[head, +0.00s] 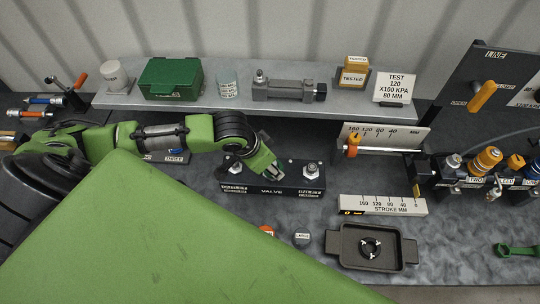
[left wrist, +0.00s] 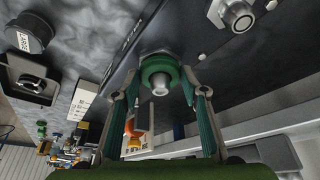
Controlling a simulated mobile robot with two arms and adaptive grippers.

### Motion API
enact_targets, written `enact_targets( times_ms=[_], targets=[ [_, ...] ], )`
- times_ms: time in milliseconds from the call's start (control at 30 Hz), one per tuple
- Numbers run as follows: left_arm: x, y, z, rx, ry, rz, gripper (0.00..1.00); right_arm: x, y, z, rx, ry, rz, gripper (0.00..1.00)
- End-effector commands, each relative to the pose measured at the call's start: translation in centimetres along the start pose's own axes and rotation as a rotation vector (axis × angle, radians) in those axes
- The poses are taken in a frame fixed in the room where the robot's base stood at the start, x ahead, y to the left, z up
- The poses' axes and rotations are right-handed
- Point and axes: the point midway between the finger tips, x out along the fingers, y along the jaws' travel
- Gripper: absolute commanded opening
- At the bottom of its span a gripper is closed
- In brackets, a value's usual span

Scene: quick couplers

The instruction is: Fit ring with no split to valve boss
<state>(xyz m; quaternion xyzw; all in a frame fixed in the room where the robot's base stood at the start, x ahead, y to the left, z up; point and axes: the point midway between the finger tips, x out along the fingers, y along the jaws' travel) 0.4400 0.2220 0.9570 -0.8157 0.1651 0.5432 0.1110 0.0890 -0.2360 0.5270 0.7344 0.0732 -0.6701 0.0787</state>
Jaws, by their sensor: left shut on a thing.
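My left gripper (head: 272,174) is low over the middle of the black valve block (head: 282,190). In the left wrist view its two fingers (left wrist: 161,88) are closed on a green ring (left wrist: 158,68), one finger at each side. A grey metal piece shows in the ring's centre, and a pale faceted base shows behind it. I cannot tell whether the ring sits around a boss or just in front of it. A metal boss (head: 312,170) stands at the block's right end and another fitting (head: 237,168) at its left. My right gripper is not in view.
A dark tray (head: 348,262) holding a black ring (head: 370,247) stands front right. A cap marked LARGE (head: 302,239) lies left of it. A stroke scale (head: 382,205) is right of the block. A shelf (head: 220,101) runs behind, with a green box (head: 170,79).

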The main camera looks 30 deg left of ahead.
Motion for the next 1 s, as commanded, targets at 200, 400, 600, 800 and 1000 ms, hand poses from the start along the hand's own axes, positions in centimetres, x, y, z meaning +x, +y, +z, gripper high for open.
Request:
enact_targets(
  times_ms=[200, 400, 600, 800, 1000],
  targets=[
    [0.5, 0.0, 0.2, 0.000, 0.000, 0.000, 0.25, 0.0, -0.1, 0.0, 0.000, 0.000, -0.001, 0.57],
    [0.5, 0.0, 0.2, 0.000, -0.001, 0.000, 0.60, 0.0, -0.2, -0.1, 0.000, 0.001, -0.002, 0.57],
    [0.5, 0.0, 0.2, 0.000, -0.001, 0.000, 0.60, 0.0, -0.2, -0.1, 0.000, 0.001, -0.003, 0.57],
    [0.1, 0.0, 0.2, 0.000, 0.000, 0.000, 0.60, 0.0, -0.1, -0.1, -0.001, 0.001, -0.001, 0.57],
    [-2.9, 0.0, 0.2, 0.003, 0.001, -0.001, 0.60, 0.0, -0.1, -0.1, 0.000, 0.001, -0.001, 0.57]
  ],
)
